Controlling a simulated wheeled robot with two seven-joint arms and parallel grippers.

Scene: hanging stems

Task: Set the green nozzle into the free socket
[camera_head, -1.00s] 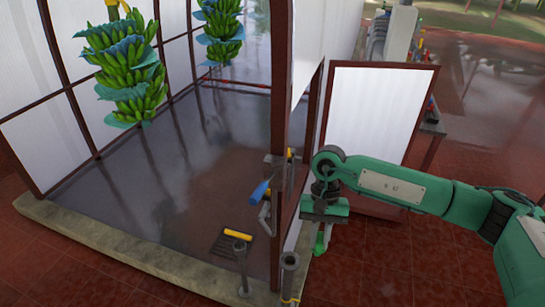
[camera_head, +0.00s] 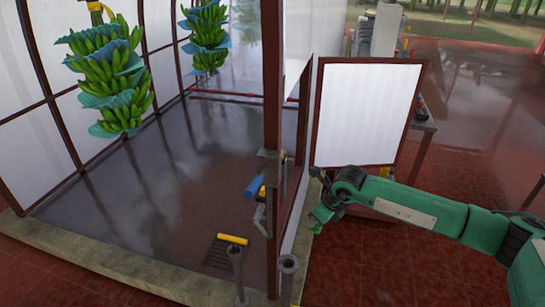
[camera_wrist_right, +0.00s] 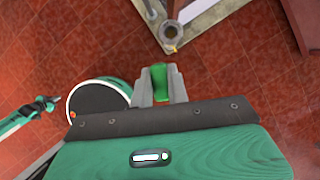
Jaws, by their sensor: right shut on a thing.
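My right gripper (camera_head: 326,208) hangs just right of the shed's corner post. The right wrist view shows its two grey fingers (camera_wrist_right: 161,88) shut on the green nozzle (camera_wrist_right: 161,80). In the head view the nozzle is partly hidden by the gripper. An upright grey tube socket (camera_head: 289,264) with an open top stands at the corner, lower left of the gripper. It also shows in the right wrist view (camera_wrist_right: 173,32), ahead of and apart from the nozzle. A second upright grey tube (camera_head: 236,254) stands left of it. I cannot see anything in either tube.
A blue-handled tool (camera_head: 254,187) sits at a bracket on the brown corner post (camera_head: 272,100). A yellow-edged grate (camera_head: 226,250) lies on the wet floor. Banana bunches (camera_head: 113,80) hang inside the shed. A white panel (camera_head: 366,110) stands behind my right arm. Open red tiles lie front right.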

